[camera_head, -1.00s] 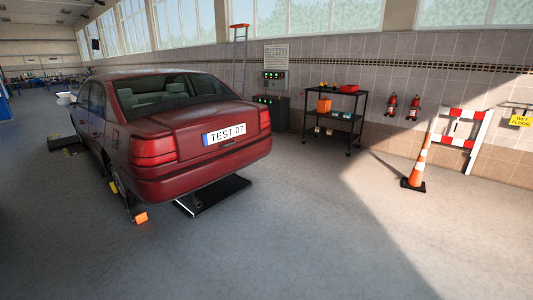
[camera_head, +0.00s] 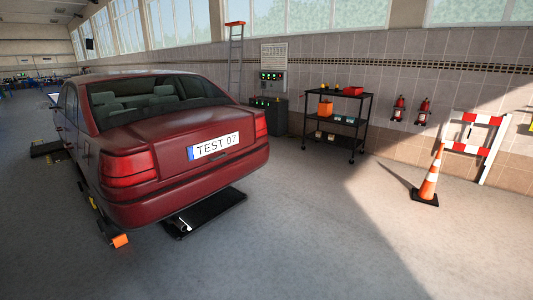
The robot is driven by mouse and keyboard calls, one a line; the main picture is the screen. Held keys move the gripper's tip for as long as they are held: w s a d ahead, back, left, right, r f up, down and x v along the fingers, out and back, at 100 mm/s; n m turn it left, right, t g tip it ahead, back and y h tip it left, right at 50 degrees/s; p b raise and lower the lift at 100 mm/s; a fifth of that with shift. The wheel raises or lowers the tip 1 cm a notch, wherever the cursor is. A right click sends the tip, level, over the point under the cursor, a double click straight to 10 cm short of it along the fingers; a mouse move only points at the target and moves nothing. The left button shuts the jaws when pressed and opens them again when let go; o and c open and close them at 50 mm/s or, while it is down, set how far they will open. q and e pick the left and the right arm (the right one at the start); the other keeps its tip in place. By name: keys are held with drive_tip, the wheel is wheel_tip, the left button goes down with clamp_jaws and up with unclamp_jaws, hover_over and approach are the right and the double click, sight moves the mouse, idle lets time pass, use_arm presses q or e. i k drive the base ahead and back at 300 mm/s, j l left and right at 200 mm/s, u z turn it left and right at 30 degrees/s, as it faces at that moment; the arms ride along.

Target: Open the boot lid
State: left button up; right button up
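The red car (camera_head: 165,140) stands at the left with its rear turned toward me. Its boot lid (camera_head: 170,128) is shut, flush with the body. The number plate (camera_head: 214,147), reading TEST 07, is on the rear face of the lid. The rear bumper (camera_head: 200,185) runs below it. Neither of my grippers shows in the head view.
A black platform (camera_head: 207,212) lies on the floor under the car's rear, with an orange block (camera_head: 120,240) to its left. A black shelf cart (camera_head: 337,122), an orange cone (camera_head: 429,180) and a striped barrier (camera_head: 473,147) stand to the right. The floor in front is clear.

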sight(180, 142)
drive_tip(key=i, duration=1)
drive_tip(key=i+l+u, duration=0.15)
drive_tip(key=i, duration=0.85)
drive_tip(key=i+l+u, duration=0.15)
drive_tip(key=i, duration=0.25)
drive_tip(key=i+u, duration=0.2)
drive_tip(key=i, duration=0.2)
drive_tip(key=i+l+u, duration=0.15)
drive_tip(key=i, duration=0.25)
drive_tip(key=l, duration=0.1)
